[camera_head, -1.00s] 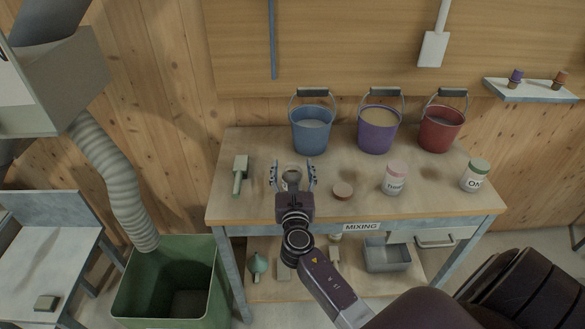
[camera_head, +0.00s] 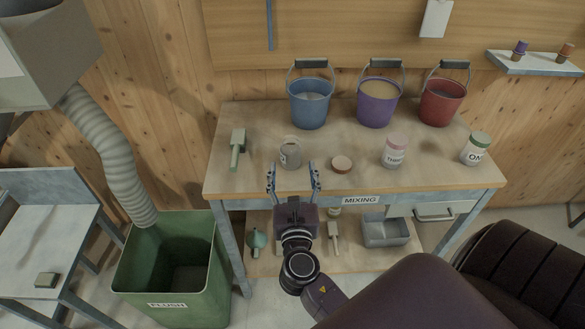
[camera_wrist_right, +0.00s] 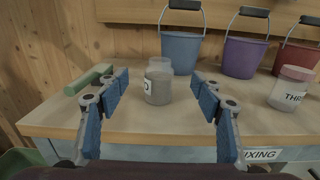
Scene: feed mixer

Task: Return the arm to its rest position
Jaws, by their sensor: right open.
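An open glass jar (camera_head: 291,155) with grey contents stands upright on the table beyond the fingertips. The jar also shows between the fingers in the right wrist view (camera_wrist_right: 158,85), apart from both. My left gripper is not in view.
On the table are a green scoop (camera_head: 238,147), a pinkish lid (camera_head: 341,164), two labelled jars (camera_head: 394,152) (camera_head: 474,150), and blue (camera_head: 311,106), purple (camera_head: 377,106) and red (camera_head: 440,104) buckets. A green flush bin (camera_head: 170,275) stands at the lower left. A shelf below holds small items.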

